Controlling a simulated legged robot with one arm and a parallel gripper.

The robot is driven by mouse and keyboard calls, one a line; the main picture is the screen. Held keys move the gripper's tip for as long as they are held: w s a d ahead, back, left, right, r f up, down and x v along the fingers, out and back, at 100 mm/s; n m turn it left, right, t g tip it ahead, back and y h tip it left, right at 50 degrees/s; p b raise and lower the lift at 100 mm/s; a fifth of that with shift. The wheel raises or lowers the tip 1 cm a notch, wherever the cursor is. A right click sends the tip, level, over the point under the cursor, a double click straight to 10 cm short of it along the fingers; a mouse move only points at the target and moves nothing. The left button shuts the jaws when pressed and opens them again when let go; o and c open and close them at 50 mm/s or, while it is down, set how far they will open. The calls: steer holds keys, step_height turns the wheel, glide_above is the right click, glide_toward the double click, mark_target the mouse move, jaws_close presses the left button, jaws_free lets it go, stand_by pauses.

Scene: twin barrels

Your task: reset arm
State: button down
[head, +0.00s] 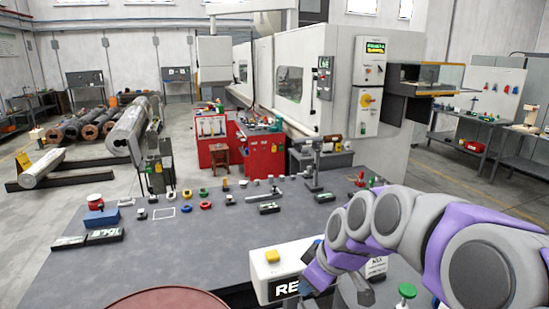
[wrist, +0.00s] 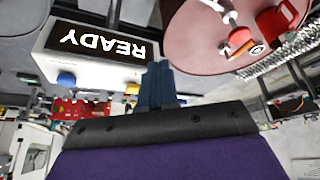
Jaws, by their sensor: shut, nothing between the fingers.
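My purple and grey arm reaches in from the right in the head view. The same box shows there upside down, reading READY, with a blue and a yellow button (wrist: 132,89). The head view hides part of the fingers behind the arm.
A dark red round barrel top (head: 168,300) stands at the front; the wrist view shows a red mug (wrist: 275,22) on a round top. The grey table (head: 150,255) carries small rings and blocks. A green knob (head: 407,291) stands beside my arm. The table's middle left is clear.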

steer(key=s+d+f+m+g+h, duration=0.1)
steer(key=s+d+f+m, duration=0.1)
steer(key=s, duration=0.8)
steer(key=s+d+f+m+g+h, duration=0.1)
steer(key=s+d+f+m+g, duration=0.1)
steer(key=s, duration=0.8)
steer(key=s+d+f+m+g+h, duration=0.2)
steer(key=s+m, duration=0.4)
steer(key=s, duration=0.4)
steer(key=shift+d+f, duration=0.3)
steer(key=shift+f, duration=0.5)
